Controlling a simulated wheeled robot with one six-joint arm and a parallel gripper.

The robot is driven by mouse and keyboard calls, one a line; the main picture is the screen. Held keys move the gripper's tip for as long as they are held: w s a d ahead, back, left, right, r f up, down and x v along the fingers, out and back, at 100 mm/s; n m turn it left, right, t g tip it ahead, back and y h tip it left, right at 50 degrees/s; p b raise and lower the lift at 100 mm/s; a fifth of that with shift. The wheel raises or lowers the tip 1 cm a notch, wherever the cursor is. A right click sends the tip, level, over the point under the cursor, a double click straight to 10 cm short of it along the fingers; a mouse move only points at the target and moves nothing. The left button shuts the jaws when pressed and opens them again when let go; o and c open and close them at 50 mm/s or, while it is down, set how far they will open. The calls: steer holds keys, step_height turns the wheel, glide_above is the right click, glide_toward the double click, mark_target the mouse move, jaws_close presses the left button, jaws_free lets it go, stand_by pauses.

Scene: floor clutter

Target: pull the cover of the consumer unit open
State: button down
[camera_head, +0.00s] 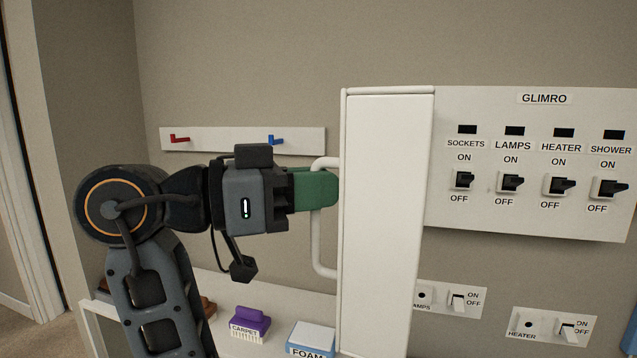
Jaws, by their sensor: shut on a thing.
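The consumer unit (525,215) is a white panel on the wall, labelled GLIMRO, with a row of black switches marked SOCKETS, LAMPS, HEATER and SHOWER. Its white cover (385,220) stands swung out from the panel's left side, and the switches are exposed. A white bar handle (317,245) is on the cover's left side. My gripper (318,188) has green fingers and is shut on the upper part of the handle. The fingers hide part of the handle.
A white rail (242,140) with a red hook (179,138) and a blue hook (276,140) is on the wall behind. Below, a shelf (275,312) holds a purple CARPET brush (250,322) and a FOAM block (311,337). Small switch plates (552,327) are under the unit.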

steer(key=c, duration=1.2)
jaws_free()
steer(key=shift+w, duration=0.1)
steer(key=p+v, duration=0.6)
steer(key=v, duration=0.8)
steer(key=shift+d, duration=0.1)
